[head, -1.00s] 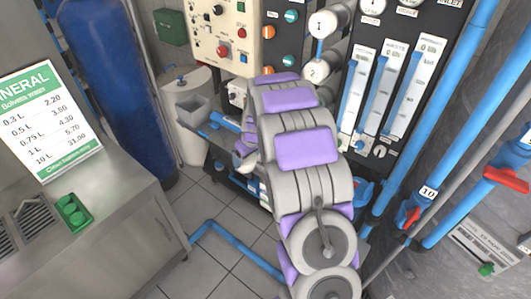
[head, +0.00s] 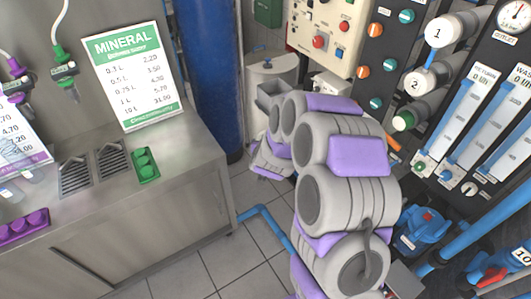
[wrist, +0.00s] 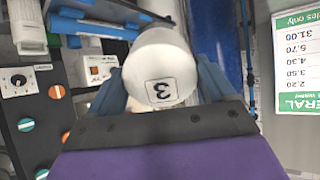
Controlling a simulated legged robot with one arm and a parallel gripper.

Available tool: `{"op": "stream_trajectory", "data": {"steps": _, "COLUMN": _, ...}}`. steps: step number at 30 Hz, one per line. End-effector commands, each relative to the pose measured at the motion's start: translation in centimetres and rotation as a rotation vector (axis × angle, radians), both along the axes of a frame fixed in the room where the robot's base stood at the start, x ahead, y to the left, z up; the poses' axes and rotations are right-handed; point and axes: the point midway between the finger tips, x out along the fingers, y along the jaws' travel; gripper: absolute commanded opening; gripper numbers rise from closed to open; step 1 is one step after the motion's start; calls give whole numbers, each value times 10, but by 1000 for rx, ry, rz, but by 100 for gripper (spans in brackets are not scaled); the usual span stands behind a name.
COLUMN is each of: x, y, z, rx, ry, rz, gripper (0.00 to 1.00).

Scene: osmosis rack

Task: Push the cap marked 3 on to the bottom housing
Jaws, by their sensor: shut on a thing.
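In the wrist view, my gripper (wrist: 160,85) has its blue fingers shut on the sides of a white round cap (wrist: 163,52). The dark "3" on the cap's label faces the camera and reads upside down or sideways. In the head view, the bottom housing (head: 405,119) is a grey tube with a bare green end, below the white caps marked 1 (head: 437,33) and 2 (head: 415,85). My gripper and the cap are hidden behind my arm in the head view. The held cap is apart from the bottom housing.
The control panel (head: 330,25) and flow meter panel (head: 500,95) stand around the housings. Blue pipes and a blue pump (head: 420,228) lie low at right. A steel counter (head: 180,150) with a price sign (head: 135,75) is at left.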

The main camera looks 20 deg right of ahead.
Motion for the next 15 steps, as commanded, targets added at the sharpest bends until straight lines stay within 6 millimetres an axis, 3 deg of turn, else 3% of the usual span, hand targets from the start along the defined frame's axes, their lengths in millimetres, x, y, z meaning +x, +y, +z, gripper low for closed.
{"op": "stream_trajectory", "data": {"steps": 4, "x": 29, "y": -46, "z": -2, "rx": -43, "ry": -112, "rz": -132, "gripper": 51}}
{"op": "stream_trajectory", "data": {"steps": 8, "x": 39, "y": -94, "z": 8, "rx": -85, "ry": -192, "rz": -250, "gripper": 51}}
{"op": "stream_trajectory", "data": {"steps": 15, "x": 37, "y": -128, "z": 14, "rx": -115, "ry": -234, "rz": -338, "gripper": 51}}
